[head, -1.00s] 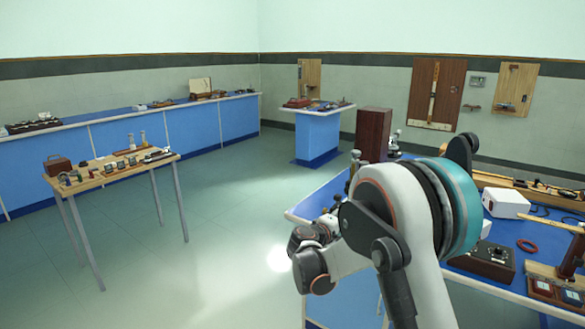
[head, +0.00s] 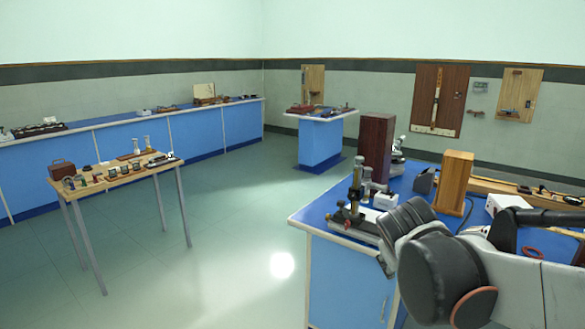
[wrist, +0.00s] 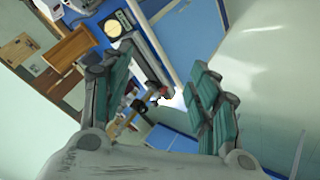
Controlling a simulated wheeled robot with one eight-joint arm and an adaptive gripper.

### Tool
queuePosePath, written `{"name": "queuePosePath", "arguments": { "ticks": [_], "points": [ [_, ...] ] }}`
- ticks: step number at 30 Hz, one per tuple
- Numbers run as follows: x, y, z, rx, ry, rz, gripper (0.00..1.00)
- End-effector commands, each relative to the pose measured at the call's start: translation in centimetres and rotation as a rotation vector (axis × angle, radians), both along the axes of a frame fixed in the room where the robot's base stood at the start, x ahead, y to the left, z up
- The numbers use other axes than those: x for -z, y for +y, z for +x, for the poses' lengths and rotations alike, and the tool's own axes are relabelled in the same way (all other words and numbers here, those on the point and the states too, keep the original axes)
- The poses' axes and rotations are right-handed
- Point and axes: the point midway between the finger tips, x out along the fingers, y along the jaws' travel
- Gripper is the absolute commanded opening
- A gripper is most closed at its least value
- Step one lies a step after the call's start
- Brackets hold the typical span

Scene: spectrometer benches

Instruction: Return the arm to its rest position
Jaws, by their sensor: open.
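My gripper (wrist: 160,100) shows in the wrist view with its two green-padded fingers spread apart. Nothing is held between them. Behind the gap, at a distance, the edge of a blue bench and some brass and dark apparatus show, tilted in the picture. In the head view my grey and white arm fills the lower right, in front of the near blue bench (head: 318,222).
The near bench carries a brass-post instrument (head: 352,205), a dark wooden box (head: 376,145), a lighter wooden box (head: 453,182) and a white box (head: 505,203). A small wooden table (head: 118,180) stands left. The floor between (head: 230,240) is clear.

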Motion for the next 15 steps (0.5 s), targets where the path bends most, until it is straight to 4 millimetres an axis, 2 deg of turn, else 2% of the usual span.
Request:
{"name": "queuePosePath", "arguments": {
  "ticks": [1, 6, 12, 15],
  "points": [
    [0.1, 0.0, -1.9, 0.011, 0.003, 0.038, 0.55],
    [0.8, 0.8, -7.5, 0.039, 0.013, 0.176, 0.55],
    [2.4, 2.2, -13.5, 0.073, 0.021, 0.335, 0.55],
    [3.2, 3.0, -15.8, 0.085, 0.022, 0.4, 0.55]
  ]
}}
